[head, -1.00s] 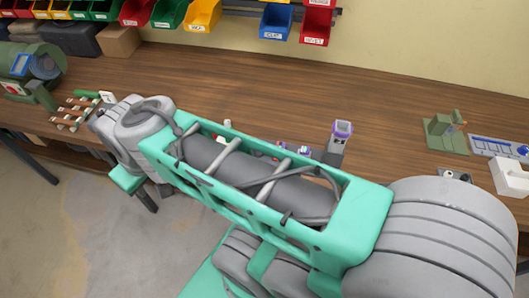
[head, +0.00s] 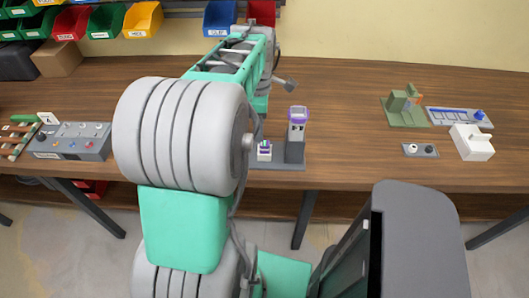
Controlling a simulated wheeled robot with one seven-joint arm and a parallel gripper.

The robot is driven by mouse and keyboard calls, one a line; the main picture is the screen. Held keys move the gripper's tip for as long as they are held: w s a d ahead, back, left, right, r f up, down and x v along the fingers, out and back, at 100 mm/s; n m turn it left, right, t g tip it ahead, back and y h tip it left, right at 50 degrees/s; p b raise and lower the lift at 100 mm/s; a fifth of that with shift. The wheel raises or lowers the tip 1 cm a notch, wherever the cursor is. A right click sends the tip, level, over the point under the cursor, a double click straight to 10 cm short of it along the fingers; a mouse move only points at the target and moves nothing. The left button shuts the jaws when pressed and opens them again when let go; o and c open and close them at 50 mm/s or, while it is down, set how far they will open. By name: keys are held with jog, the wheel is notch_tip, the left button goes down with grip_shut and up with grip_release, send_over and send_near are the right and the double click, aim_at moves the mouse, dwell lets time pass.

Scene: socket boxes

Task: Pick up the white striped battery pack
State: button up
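A small white block with purple bands (head: 264,151) sits low in the dock on the bench, just right of my arm; it looks like the striped battery pack, but it is too small to be sure. Beside it stands a taller grey post with a pale, purple-rimmed top (head: 298,115). My arm reaches over the bench toward the wall, and its large grey joint hides what lies left of the block.
A grey control box (head: 70,142) and a wooden rack (head: 17,140) lie left. A green fixture (head: 405,107), a blue-marked panel (head: 458,117), a white box (head: 472,142) and a small grey socket plate (head: 420,150) stand right. Coloured bins (head: 143,20) hang behind.

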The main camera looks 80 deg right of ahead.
aim_at(265, 143)
jog(key=f, duration=0.2)
jog(key=s+f, duration=0.1)
jog(key=f, duration=0.2)
jog(key=f+p, duration=0.1)
jog(key=f, duration=0.2)
jog(key=shift+s+d, duration=0.2)
jog(key=shift+d, duration=0.1)
jog(key=shift+c, duration=0.4)
grip_shut()
